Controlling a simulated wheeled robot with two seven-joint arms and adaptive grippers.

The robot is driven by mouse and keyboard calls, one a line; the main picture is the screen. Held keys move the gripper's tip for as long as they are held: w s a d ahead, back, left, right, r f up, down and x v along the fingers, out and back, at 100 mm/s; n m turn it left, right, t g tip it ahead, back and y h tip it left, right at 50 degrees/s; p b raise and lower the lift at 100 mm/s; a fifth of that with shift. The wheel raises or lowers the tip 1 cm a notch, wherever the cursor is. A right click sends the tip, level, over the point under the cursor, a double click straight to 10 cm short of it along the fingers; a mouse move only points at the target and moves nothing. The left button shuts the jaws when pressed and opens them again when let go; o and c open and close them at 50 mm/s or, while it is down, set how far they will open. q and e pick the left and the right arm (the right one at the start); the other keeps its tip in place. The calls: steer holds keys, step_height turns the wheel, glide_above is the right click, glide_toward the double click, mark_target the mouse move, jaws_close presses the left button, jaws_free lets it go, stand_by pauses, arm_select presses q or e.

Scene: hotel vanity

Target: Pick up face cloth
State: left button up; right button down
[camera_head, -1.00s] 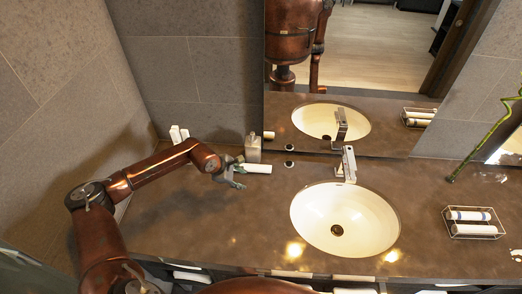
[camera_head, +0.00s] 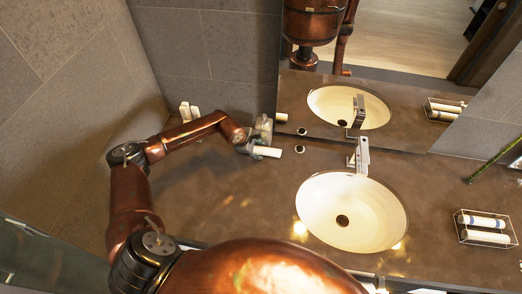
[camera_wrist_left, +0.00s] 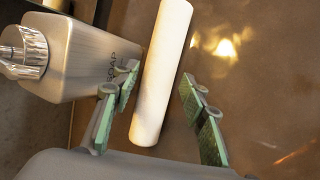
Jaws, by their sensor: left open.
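A white rolled face cloth (camera_head: 267,152) lies on the brown counter, to the right of my left gripper (camera_head: 253,149) in the head view. In the left wrist view, the white roll (camera_wrist_left: 163,70) runs lengthwise between the two green-padded fingers of my left gripper (camera_wrist_left: 160,108). The fingers are open, with a clear gap on the right side of the roll and a smaller one on the left. My right gripper is not in view.
A grey soap dispenser (camera_wrist_left: 85,58) stands close to the left finger; in the head view it is behind the roll (camera_head: 264,127). A sink (camera_head: 350,212) with a faucet (camera_head: 362,156) is to the right. A wire basket (camera_head: 486,229) holds white rolls at far right.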

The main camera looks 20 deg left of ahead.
arm_select(q)
steer(key=shift+w+f, duration=0.1)
steer(key=shift+f, duration=0.1)
steer(key=shift+c, duration=0.4)
steer(key=c, duration=0.6)
